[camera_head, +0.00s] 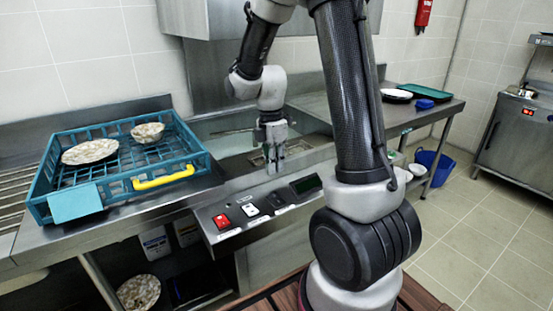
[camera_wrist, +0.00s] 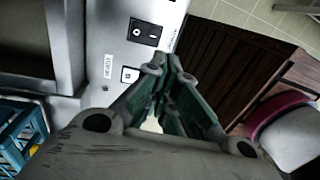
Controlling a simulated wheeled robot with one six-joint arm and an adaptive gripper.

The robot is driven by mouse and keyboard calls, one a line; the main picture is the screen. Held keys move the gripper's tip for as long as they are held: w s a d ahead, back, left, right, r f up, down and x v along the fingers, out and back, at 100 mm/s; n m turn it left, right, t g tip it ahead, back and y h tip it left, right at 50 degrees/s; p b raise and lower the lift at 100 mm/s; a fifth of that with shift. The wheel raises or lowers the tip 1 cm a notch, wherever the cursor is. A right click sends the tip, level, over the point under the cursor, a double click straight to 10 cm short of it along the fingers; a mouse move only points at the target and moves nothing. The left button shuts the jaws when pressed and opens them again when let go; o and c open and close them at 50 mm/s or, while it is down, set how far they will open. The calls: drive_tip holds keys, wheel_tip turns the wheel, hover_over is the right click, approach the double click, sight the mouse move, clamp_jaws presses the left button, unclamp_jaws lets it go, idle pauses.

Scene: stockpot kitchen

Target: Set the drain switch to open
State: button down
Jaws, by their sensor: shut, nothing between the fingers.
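A control panel (camera_head: 235,235) on the front edge of the steel counter carries a red switch (camera_head: 222,221), a white switch (camera_head: 250,209) and a black switch (camera_head: 278,200). The labels are too small to read surely, so I cannot tell which is the drain switch. In the wrist view a black rocker (camera_wrist: 146,32) with two white marks and a white switch (camera_wrist: 130,75) show past the fingers. My gripper (camera_head: 273,164) points down above and behind the panel, apart from the switches. Its fingers (camera_wrist: 168,68) are shut and empty.
A blue rack (camera_head: 120,178) with a plate and a bowl stands on the left counter. A small dark display (camera_head: 305,186) sits at the panel's right. A sunken steel basin (camera_head: 235,165) lies under my gripper.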

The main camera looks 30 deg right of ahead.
drive_tip(key=shift+s+r, duration=0.15)
drive_tip(key=shift+r, duration=1.25)
